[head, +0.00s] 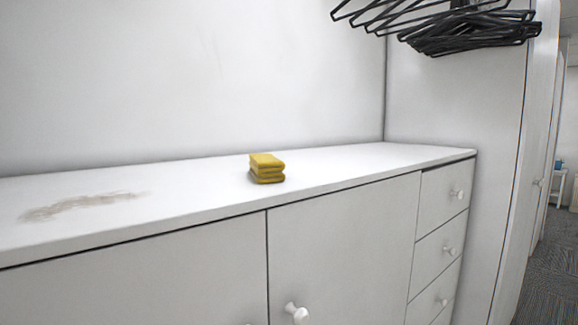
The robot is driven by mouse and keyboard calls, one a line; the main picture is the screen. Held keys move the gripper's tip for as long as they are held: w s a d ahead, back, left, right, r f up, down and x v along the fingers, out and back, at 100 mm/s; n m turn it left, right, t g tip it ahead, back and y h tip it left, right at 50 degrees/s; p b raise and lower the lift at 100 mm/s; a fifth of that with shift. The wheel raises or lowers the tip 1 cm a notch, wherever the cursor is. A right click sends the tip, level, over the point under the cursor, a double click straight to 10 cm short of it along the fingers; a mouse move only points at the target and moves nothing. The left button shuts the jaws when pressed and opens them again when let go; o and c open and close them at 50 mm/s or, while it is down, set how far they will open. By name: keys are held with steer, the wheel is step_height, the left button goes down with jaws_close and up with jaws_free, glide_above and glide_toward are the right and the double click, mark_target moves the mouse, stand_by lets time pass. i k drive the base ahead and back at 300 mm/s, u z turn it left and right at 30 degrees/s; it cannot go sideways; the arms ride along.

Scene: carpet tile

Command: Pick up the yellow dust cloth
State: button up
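The yellow dust cloth (267,168) lies folded in a small layered stack on the white cabinet top (340,167), near the front edge and about the middle of the head view. Nothing covers it or touches it from the side. My gripper is not in view.
A brownish smudge (82,205) marks the cabinet top at left. Black hangers (460,32) hang at upper right. White knobs (297,313) stick out from the doors and drawers (437,250). A wall stands behind; carpeted floor (550,265) shows at far right.

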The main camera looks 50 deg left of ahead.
mark_target(265, 169)
steer(key=i, duration=1.55)
steer(key=u, duration=2.8)
